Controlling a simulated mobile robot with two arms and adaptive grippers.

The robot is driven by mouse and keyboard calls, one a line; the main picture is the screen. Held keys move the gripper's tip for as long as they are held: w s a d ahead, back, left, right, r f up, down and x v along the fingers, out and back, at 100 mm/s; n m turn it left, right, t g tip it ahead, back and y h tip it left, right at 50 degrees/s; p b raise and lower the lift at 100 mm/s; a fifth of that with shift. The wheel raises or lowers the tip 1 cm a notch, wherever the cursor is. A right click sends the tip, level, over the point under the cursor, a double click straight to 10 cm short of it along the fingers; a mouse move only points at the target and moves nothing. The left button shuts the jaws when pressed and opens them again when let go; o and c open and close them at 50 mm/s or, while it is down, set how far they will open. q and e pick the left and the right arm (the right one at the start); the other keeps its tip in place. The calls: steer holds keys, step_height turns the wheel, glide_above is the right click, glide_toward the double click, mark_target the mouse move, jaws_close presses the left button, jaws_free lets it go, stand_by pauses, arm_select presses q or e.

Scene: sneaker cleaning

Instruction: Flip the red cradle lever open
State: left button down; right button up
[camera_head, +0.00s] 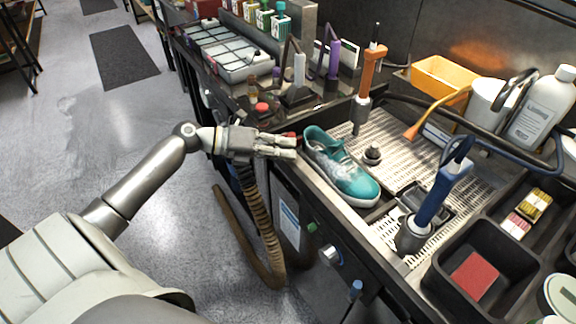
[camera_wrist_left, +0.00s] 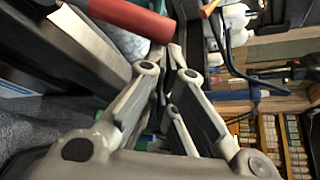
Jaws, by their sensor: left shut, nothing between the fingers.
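The red cradle lever (camera_head: 291,134) shows only as a small red bit just above my left gripper's fingers in the head view. In the left wrist view a thick red bar, the lever (camera_wrist_left: 128,17), crosses the upper left, its rounded end beside my fingertips. I cannot tell whether they touch. My left gripper (camera_head: 295,147) is shut and empty at the near edge of the bench; its fingers (camera_wrist_left: 174,58) meet in the left wrist view. A teal and white sneaker (camera_head: 349,181) lies on the bench just right of the gripper. My right gripper is not in view.
A perforated tray (camera_head: 414,148) is right of the sneaker. An orange-handled tool (camera_head: 373,72) and a blue-handled tool (camera_head: 436,195) stand upright there. A black bin (camera_head: 516,252) is at lower right, a white bottle (camera_head: 541,109) behind. The floor (camera_head: 110,160) at left is clear.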

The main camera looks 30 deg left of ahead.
arm_select(q)
steer(key=w+a+r+n+t+h+b, duration=0.2)
steer(key=a+r+n+h+b, duration=0.1)
steer(key=n, duration=0.4)
steer(key=shift+w+a+r+n+h, duration=0.25)
steer(key=shift+a+r+h, duration=0.4)
steer(key=shift+a, duration=0.75)
steer(key=shift+r, duration=0.1)
steer(key=shift+a, duration=0.1)
